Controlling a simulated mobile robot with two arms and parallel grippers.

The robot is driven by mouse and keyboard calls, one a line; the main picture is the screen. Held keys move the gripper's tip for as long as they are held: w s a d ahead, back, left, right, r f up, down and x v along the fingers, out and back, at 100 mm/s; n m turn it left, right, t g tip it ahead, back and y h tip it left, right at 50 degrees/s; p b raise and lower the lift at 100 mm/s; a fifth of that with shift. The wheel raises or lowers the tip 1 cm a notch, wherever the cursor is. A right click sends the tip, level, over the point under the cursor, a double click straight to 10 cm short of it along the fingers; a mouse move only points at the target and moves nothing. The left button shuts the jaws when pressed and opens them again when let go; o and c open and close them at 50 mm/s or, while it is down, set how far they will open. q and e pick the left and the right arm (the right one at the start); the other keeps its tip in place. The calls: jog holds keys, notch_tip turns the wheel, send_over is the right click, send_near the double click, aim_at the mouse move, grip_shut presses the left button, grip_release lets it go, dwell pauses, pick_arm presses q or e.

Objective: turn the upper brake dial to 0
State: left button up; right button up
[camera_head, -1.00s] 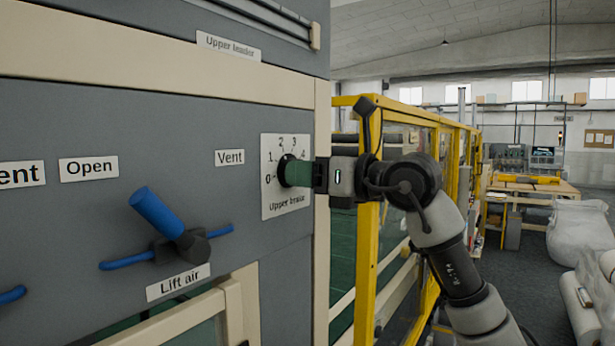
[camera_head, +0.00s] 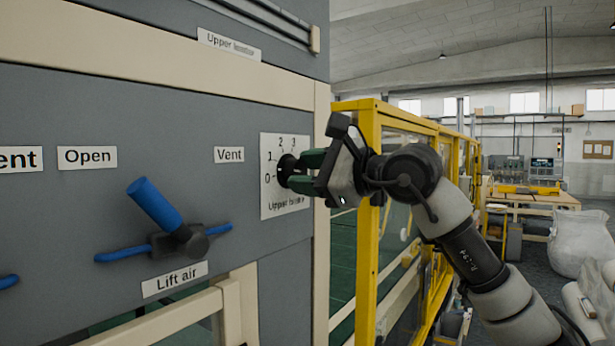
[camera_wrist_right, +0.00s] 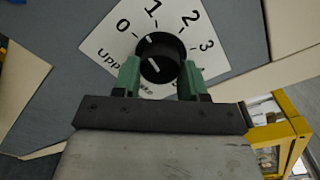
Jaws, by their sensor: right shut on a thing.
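The upper brake dial (camera_head: 284,170) is a black knob on a white plate (camera_head: 270,208) marked with numbers and "Upper brake". My right gripper (camera_head: 303,170) has its green fingers on the knob, one above the other in the head view. In the right wrist view the black knob (camera_wrist_right: 160,50) sits between the two fingers of my gripper (camera_wrist_right: 160,76). White marks show on the knob's face and rim, but I cannot tell the exact setting. My left gripper is not in view.
A blue "Lift air" lever (camera_head: 155,205) sticks out from the grey panel (camera_head: 60,220) left of the dial. A yellow guard frame (camera_head: 368,200) stands close behind my right arm. A workbench (camera_head: 525,199) and a wrapped bale (camera_head: 580,240) are farther back right.

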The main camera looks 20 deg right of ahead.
jog(key=n, duration=0.3)
jog(key=shift+n, duration=0.5)
jog(key=o, duration=0.9)
jog(key=shift+s+d+b, duration=0.2)
jog(key=shift+b, duration=0.2)
jog(key=b+v, duration=0.3)
jog(key=v, duration=0.7)
jog(key=shift+s+r+b, duration=0.1)
jog(key=shift+s+b, duration=0.05)
jog(key=shift+b, duration=0.25)
